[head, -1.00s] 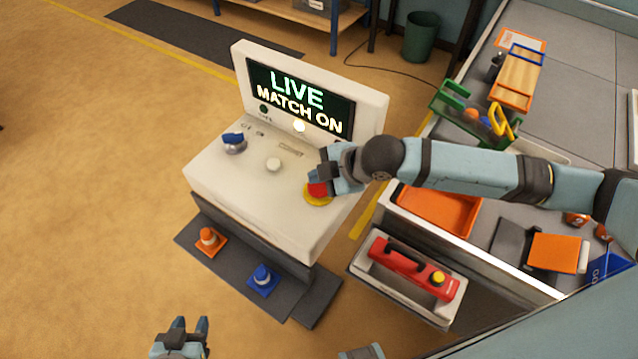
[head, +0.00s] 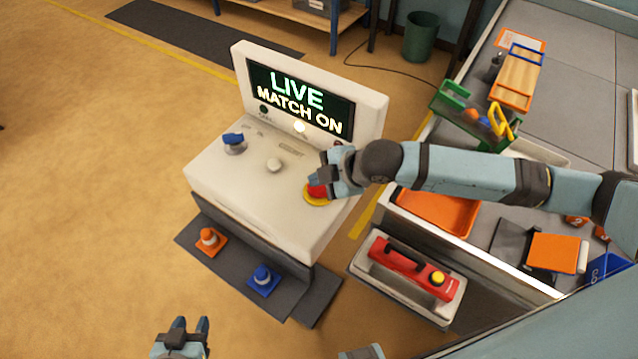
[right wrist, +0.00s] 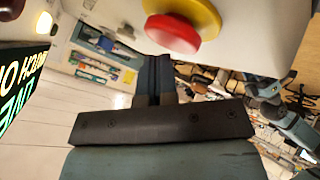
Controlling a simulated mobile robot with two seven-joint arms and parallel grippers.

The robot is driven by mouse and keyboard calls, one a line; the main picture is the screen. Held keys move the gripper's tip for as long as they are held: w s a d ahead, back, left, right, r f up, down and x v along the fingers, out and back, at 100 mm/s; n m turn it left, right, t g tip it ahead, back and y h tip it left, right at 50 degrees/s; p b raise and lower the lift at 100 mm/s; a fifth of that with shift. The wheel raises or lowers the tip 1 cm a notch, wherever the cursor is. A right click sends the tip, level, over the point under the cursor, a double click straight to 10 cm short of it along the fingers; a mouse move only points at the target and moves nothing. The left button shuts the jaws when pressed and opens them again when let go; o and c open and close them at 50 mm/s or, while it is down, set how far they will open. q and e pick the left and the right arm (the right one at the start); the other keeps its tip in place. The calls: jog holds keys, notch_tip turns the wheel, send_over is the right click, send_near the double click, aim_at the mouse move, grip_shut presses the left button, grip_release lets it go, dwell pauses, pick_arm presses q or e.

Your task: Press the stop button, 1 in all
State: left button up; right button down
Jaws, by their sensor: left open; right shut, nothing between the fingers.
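The stop button (head: 315,194) is a red mushroom button on a yellow ring, on the right part of the white console top (head: 232,184). It also shows at the top of the right wrist view (right wrist: 174,34). My right gripper (head: 318,180) is shut and empty, right at the button, partly covering it in the head view. In the right wrist view its fingers (right wrist: 153,68) lie just below the red cap; I cannot tell whether they touch it. The console screen (head: 300,98) reads "LIVE MATCH ON". My left gripper (head: 189,325) is open and empty at the bottom, away from the console.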

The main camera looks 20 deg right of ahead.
aim_at(319, 188)
jog(key=shift+f, duration=0.65)
dwell(0.8)
jog(key=shift+r+p, duration=1.05)
jog(key=shift+r, duration=0.1)
notch_tip(319, 188, up, 5)
jog(key=p, duration=0.5)
dwell(0.4)
